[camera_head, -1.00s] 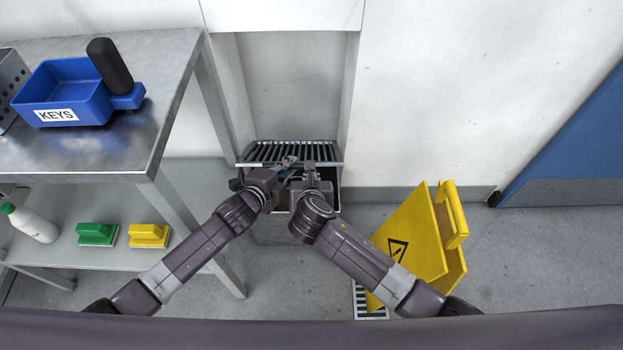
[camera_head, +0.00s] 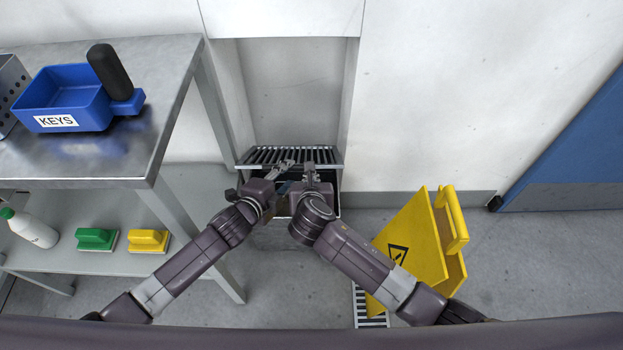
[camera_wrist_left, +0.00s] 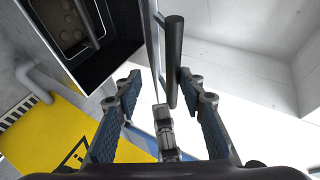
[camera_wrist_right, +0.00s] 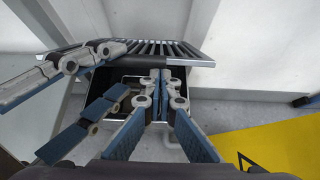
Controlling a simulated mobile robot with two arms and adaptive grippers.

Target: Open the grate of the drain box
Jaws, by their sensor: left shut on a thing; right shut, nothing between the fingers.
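The slotted metal grate (camera_head: 318,155) stands tilted up at the back of the dark drain box (camera_head: 329,200); it also shows in the right wrist view (camera_wrist_right: 165,47). The box's open inside shows in the left wrist view (camera_wrist_left: 100,62). My left gripper (camera_head: 286,166) is shut on the dark bar handle (camera_wrist_left: 174,50) of the grate, at the grate's front edge. My right gripper (camera_head: 309,167) is shut and empty, beside the left one, over the box opening; its closed tips show in the right wrist view (camera_wrist_right: 155,80). The arms hide part of the box.
A yellow wet-floor sign (camera_head: 416,245) stands to the right, beside a floor drain strip (camera_head: 362,300). A metal table (camera_head: 110,160) with a blue KEYS bin (camera_head: 65,97) is close on the left. The recess wall (camera_head: 292,90) is behind the box.

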